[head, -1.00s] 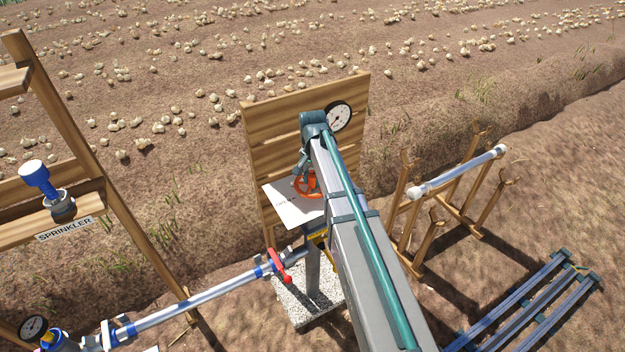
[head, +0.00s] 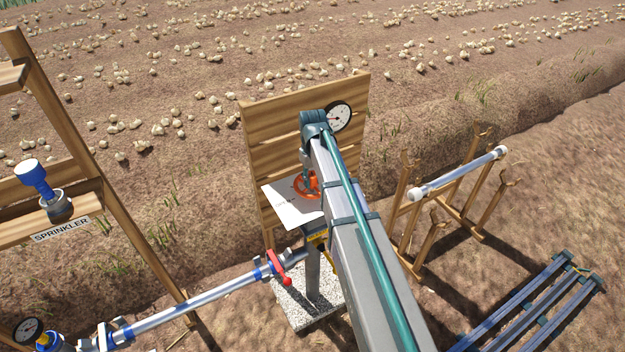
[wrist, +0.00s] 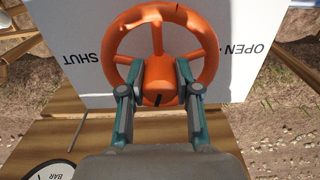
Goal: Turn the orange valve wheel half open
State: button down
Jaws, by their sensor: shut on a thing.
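A black mark shows on the hub's lower edge.
A round gauge (head: 338,116) is on the wooden backboard (head: 270,125). A pipe with a red lever (head: 279,268) runs to the lower left. A wooden rack (head: 425,235) holds a pale pipe at right. A sprinkler shelf (head: 60,229) stands at left.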

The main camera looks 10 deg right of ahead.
aim_at(313, 175)
jog(key=shift+n, duration=1.6)
jog(key=c, duration=0.8)
grip_release()
notch_tip(313, 175, up, 12)
jog(key=shift+d, duration=0.15)
